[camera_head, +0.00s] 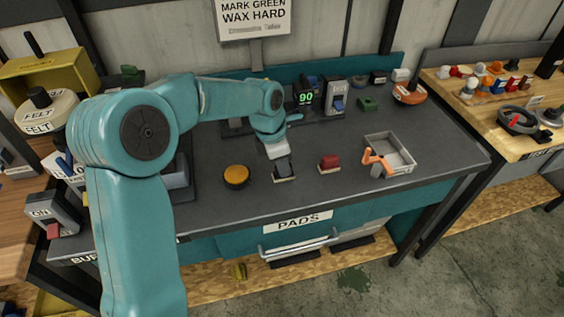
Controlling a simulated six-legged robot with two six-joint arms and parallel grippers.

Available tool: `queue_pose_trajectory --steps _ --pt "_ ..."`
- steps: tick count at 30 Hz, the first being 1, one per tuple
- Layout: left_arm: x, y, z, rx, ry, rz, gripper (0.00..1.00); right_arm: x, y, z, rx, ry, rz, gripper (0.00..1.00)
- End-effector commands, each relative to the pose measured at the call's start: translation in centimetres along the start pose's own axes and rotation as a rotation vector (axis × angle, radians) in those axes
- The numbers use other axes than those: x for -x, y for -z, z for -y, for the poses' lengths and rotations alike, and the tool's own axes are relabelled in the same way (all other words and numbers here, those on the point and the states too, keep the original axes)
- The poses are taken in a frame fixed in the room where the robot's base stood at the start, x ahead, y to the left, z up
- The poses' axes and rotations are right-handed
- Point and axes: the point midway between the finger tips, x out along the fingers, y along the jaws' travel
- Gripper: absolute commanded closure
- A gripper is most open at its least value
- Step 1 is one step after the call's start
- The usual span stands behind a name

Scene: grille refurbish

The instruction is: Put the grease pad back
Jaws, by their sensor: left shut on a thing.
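My left gripper (280,156) reaches down over the front middle of the dark bench and is shut on a small dark pad (284,172) with a pale lower edge. The pad is at or just above the bench top; I cannot tell if it touches. No readable label marks it as the grease pad. A similar red pad (330,164) sits to its right, and a round orange-yellow pad (236,176) sits to its left. My right gripper is not in view.
A grey metal tray (403,150) with an orange-handled item (375,161) stands at the right. A display reading 90 (306,97) and a grey device (335,95) stand behind. A drawer labelled PADS (304,222) is below the bench front.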

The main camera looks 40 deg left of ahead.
Motion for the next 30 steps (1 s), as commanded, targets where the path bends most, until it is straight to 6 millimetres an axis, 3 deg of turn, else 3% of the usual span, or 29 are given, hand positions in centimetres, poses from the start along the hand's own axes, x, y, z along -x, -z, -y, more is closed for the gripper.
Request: queue_pose_trajectory --steps 19,20,22,30 --pt "-0.54 0.10 -0.01 0.000 0.000 0.000 1.00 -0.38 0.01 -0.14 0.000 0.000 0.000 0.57" --pt "-0.50 0.10 -0.01 0.000 0.000 0.000 0.71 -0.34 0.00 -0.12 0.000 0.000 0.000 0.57" --pt "-0.49 0.10 -0.01 0.000 0.000 0.000 0.48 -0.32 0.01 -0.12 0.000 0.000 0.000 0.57" --pt "-0.47 0.10 0.00 0.000 0.000 0.000 0.48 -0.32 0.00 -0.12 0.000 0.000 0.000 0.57"
